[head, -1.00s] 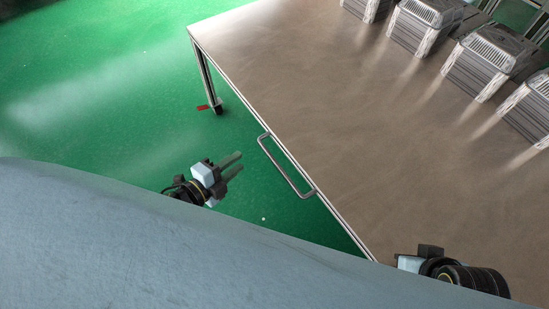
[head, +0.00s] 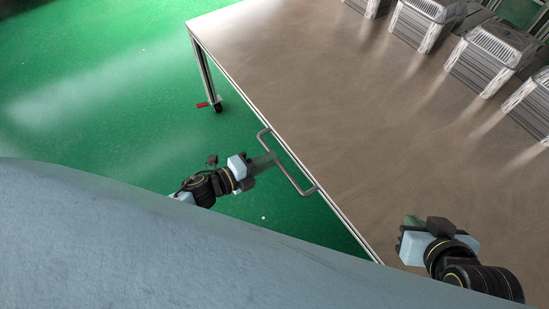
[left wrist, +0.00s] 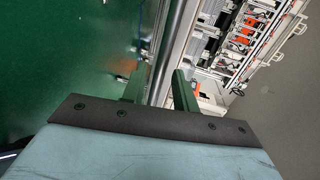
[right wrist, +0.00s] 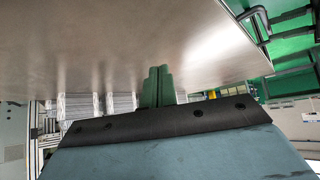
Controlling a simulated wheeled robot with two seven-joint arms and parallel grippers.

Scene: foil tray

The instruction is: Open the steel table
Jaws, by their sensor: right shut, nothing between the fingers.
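The steel table (head: 330,110) has a broad brown-grey top and fills the right half of the head view. A grey U-shaped handle (head: 294,182) sticks out from its near left edge. My left gripper (head: 266,161) is at the handle, its fingers pointing at the table edge. In the left wrist view its fingers (left wrist: 157,88) are apart, with the grey handle bar (left wrist: 171,50) running between them and a gap visible. My right gripper (head: 415,222) is over the table's near right part. In the right wrist view its fingers (right wrist: 158,85) are together and empty.
Several grey ribbed boxes (head: 495,55) stand along the far right of the tabletop. A table leg with a caster and red lever (head: 208,104) stands on the green floor (head: 100,90). The floor left of the table is clear.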

